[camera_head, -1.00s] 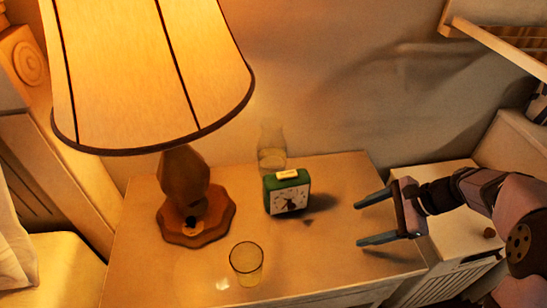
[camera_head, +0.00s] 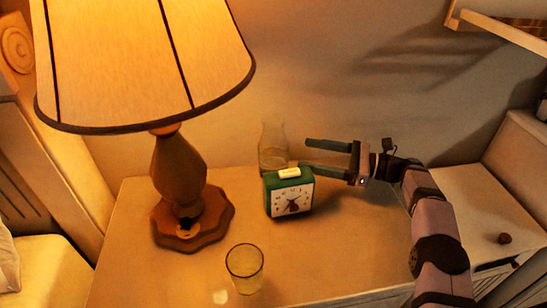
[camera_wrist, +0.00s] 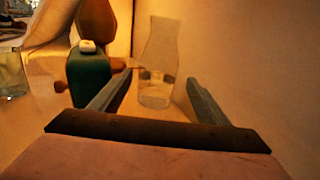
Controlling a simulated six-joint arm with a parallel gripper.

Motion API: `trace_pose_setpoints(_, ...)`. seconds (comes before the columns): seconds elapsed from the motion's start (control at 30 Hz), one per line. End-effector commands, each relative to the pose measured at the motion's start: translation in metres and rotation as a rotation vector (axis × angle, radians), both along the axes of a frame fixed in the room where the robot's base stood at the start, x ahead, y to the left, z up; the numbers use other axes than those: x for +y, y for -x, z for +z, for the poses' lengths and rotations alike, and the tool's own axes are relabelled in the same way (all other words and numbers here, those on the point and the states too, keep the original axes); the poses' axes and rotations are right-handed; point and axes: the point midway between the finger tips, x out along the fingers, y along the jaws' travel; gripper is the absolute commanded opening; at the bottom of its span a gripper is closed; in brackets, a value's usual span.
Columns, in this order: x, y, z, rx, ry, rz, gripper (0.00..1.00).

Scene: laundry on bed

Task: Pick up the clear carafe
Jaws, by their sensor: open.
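The clear carafe (camera_head: 273,150) stands upright at the back of the nightstand, near the wall and behind the green alarm clock. In the wrist view the carafe (camera_wrist: 158,65) is ahead of my gripper, in the gap between the two fingers and beyond their tips. My gripper (camera_head: 304,154) is open and empty, with its fingers pointing left toward the carafe from its right side. Its two fingers also show in the wrist view (camera_wrist: 157,80). The clock hides part of the carafe's base in the head view.
The green alarm clock (camera_head: 290,194) stands just in front of the carafe, close to the nearer finger. An amber-looking glass (camera_head: 245,268) stands at the front of the nightstand (camera_head: 345,262). A lamp (camera_head: 180,185) stands at left. The wall is close behind.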

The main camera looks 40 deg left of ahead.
Motion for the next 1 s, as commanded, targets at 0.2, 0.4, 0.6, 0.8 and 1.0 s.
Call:
trace_pose_setpoints(0.2, 0.004, 0.002, 0.001, 0.007, -0.010, 0.005, 0.69)
trace_pose_setpoints(0.4, 0.018, 0.008, 0.001, 0.007, -0.009, 0.006, 0.69)
trace_pose_setpoints(0.6, 0.022, 0.009, 0.001, 0.006, -0.008, 0.003, 0.69)
trace_pose_setpoints(0.8, 0.034, 0.015, 0.000, 0.005, -0.009, 0.007, 0.69)
trace_pose_setpoints(1.0, 0.058, 0.024, -0.002, 0.004, -0.008, 0.006, 0.69)
